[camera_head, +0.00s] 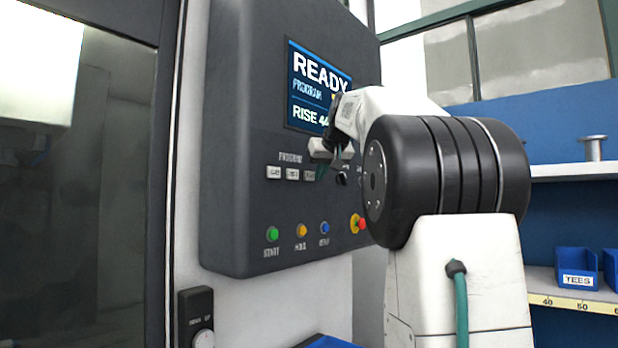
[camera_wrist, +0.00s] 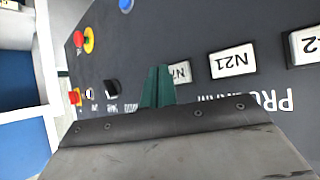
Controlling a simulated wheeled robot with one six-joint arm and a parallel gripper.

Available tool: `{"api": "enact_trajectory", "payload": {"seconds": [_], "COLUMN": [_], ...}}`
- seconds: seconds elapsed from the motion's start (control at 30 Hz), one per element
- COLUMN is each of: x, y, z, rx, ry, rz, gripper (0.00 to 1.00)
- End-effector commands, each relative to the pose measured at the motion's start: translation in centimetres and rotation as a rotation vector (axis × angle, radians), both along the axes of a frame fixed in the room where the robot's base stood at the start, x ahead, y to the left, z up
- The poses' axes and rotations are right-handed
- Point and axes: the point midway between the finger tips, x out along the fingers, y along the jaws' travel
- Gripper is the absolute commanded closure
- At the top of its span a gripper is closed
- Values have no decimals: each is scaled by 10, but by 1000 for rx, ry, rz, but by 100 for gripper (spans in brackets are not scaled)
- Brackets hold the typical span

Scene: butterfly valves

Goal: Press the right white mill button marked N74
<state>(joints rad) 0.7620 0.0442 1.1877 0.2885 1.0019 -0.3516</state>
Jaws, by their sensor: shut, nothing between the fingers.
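Three white mill buttons sit in a row under the PROGRAM label. The right one (camera_head: 309,174) is in the head view, with my gripper's dark green fingertips (camera_head: 322,171) close to its right side. In the wrist view, which is upside down, this button (camera_wrist: 181,72) shows only "N7", the rest hidden behind the fingers. My gripper (camera_wrist: 158,88) is shut and empty, its fingers together pointing at the panel. I cannot tell whether the tips touch the button. The middle button (camera_wrist: 232,62) reads N21. The button at the right picture edge (camera_wrist: 305,45) is cut off.
The dark control panel (camera_head: 228,120) carries a screen (camera_head: 318,88) reading READY. Below the white buttons are green (camera_head: 272,234), yellow (camera_head: 301,230) and blue (camera_head: 325,228) buttons and a red knob (camera_head: 358,223). Black knobs (camera_wrist: 111,87) lie left of the fingers in the wrist view.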

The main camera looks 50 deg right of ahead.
Motion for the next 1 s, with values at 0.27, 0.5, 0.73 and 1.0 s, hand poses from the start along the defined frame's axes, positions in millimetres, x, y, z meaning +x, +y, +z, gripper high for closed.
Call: {"api": "enact_trajectory", "payload": {"seconds": [0.27, 0.5, 0.73, 1.0], "x": [0, 0, 3, 9], "y": [0, 0, 0, 1], "z": [0, 0, 0, 0], "rx": [0, 0, 0, 0], "ry": [0, 0, 0, 0], "rz": [0, 0, 0, 0], "gripper": [100, 100, 100, 100]}}
